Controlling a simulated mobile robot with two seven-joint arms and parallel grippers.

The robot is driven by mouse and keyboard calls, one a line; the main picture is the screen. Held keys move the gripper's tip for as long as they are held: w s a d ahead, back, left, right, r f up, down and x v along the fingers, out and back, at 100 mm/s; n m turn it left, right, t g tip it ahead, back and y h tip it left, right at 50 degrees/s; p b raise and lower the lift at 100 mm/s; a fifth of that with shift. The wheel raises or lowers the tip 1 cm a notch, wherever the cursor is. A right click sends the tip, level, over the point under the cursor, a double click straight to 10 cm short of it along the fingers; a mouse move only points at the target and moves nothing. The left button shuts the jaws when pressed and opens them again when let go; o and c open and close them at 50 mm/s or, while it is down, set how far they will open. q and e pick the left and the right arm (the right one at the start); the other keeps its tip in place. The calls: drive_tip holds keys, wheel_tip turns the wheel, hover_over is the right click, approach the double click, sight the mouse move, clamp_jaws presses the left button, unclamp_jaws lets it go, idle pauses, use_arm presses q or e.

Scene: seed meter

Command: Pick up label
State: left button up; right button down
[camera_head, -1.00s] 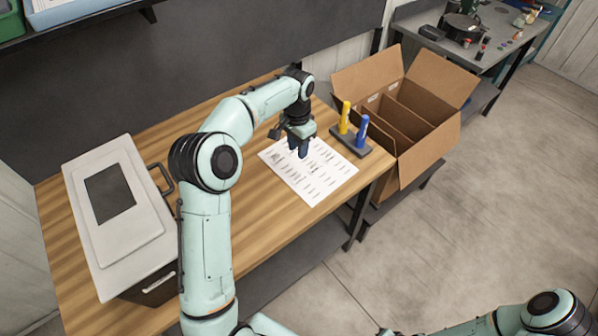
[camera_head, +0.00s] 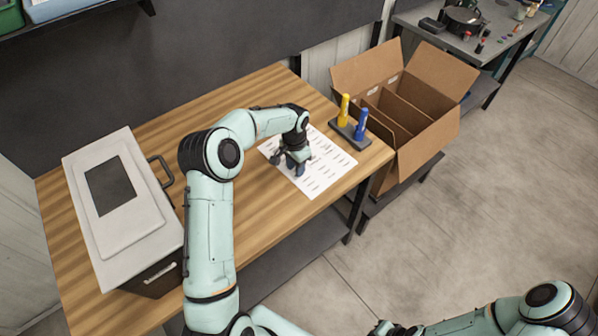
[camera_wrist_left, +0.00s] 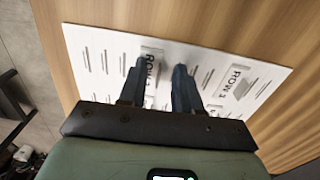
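The white label sheet (camera_head: 333,172) lies on the wooden table, with rows of short dark print. In the left wrist view the sheet (camera_wrist_left: 105,62) carries a grey tag (camera_wrist_left: 150,68) with text starting "ROW" and another tag (camera_wrist_left: 236,82) reading "ROW 3". My left gripper (camera_head: 294,170) points down low over the sheet's left part. In the wrist view its two fingers (camera_wrist_left: 161,70) stand apart, with the first tag seen between them near the tips. Whether they touch the paper is unclear.
A holder (camera_head: 350,134) with a yellow and a blue marker stands just beyond the sheet. An open cardboard box (camera_head: 437,140) is right of the table (camera_head: 258,212). A white-lidded case (camera_head: 130,225) occupies the table's left end.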

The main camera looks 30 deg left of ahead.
use_arm(q)
clamp_jaws()
drive_tip(key=shift+r, duration=0.15)
